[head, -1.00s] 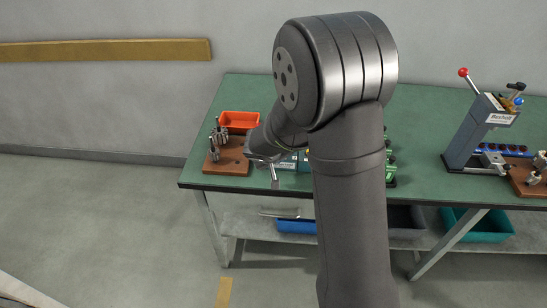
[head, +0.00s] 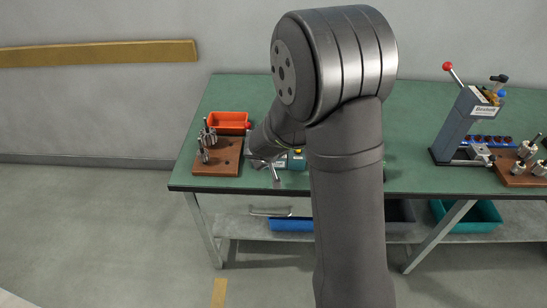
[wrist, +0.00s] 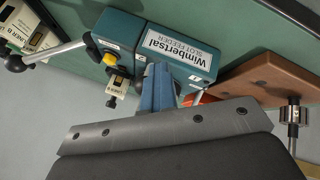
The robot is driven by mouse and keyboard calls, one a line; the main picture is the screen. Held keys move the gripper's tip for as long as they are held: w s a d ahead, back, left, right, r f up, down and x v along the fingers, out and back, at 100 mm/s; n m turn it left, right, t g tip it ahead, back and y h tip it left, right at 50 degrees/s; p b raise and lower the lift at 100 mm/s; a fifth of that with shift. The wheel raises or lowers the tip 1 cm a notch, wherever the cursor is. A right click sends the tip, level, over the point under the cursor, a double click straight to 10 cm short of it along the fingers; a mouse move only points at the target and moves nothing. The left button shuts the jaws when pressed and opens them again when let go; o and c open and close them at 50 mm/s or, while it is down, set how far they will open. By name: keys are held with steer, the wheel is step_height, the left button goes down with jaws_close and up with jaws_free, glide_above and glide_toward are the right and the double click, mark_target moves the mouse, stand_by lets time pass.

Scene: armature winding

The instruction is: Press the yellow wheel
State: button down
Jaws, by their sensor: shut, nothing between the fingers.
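A small yellow spot, likely the wheel (head: 298,152), shows beside my arm in the head view. My gripper (wrist: 157,72) is shut and empty, its blue fingers pointing at the feeder. The fingertips overlap the feeder's lower edge in the picture, to the right of the wheel and apart from it. I cannot tell whether they touch the box. In the head view my arm hides the fingertips and much of the feeder.
A silver lever with a black knob (wrist: 15,62) sticks out left of the wheel. A brown board with metal parts (head: 217,172) and an orange bin (head: 229,120) stand left on the green bench (head: 240,90). A grey press with a red-knobbed lever (head: 462,120) stands right.

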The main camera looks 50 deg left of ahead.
steer(key=shift+d, duration=0.15)
steer(key=s, duration=0.4)
steer(key=shift+s+a+r, duration=0.2)
steer(key=v, duration=0.9)
steer(key=shift+d+r, duration=0.2)
steer(key=shift+d, duration=0.05)
steer(key=x, duration=0.9)
steer(key=shift+w+a+f, duration=0.15)
steer(key=shift+a+f, duration=0.1)
steer(key=shift+f, duration=0.05)
steer(key=shift+w+f, duration=0.15)
steer(key=shift+w, duration=0.9)
steer(key=shift+w+d, duration=0.1)
steer(key=shift+w, duration=0.45)
steer(key=shift+s, duration=0.1)
